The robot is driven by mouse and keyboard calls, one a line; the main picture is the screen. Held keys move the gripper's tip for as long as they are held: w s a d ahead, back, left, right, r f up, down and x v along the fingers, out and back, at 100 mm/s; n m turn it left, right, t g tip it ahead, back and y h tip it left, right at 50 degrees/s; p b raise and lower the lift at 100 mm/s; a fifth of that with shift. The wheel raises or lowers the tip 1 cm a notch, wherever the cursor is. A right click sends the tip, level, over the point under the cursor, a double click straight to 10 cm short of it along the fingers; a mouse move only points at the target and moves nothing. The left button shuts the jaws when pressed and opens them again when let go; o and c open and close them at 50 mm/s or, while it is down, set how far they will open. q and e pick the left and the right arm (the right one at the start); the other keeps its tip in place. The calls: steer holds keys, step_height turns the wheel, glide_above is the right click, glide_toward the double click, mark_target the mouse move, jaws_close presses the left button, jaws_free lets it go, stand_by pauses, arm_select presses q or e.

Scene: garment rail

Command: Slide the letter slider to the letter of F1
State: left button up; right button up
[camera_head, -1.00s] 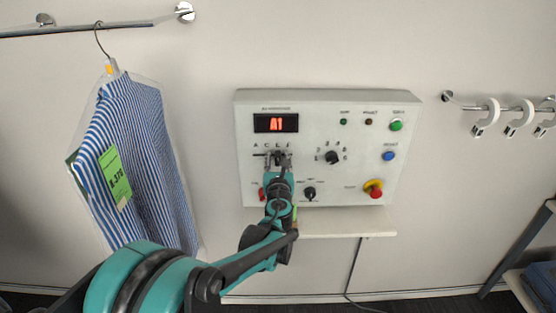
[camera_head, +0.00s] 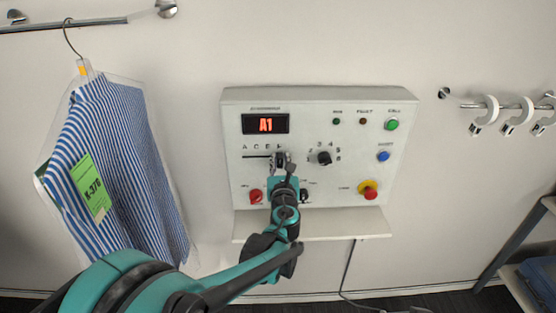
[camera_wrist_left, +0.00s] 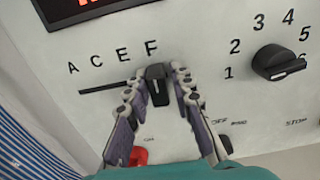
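The letter slider (camera_wrist_left: 158,86) is a dark knob at the right end of its slot, under the letter F in the left wrist view. The letters A, C, E, F run above the slot (camera_wrist_left: 105,87). My left gripper (camera_head: 280,160) is at the slider in the head view. In the left wrist view its two fingers (camera_wrist_left: 158,84) stand close on either side of the knob, appearing closed on it. The red display (camera_head: 265,124) on the panel (camera_head: 350,100) reads A1. My right gripper is not in view.
A number dial (camera_head: 324,158) is right of the slider. A red switch (camera_head: 255,196), a black knob (camera_head: 304,196), and a red-yellow stop button (camera_head: 370,190) sit lower on the panel. A shelf (camera_head: 340,225) juts out below. A striped shirt (camera_head: 110,170) hangs left.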

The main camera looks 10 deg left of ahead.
arm_select(q)
steer(key=shift+o, duration=0.7)
steer(key=shift+w+d, duration=0.1)
steer(key=shift+d, duration=0.1)
steer(key=shift+a, duration=0.15)
steer(key=v, duration=1.2)
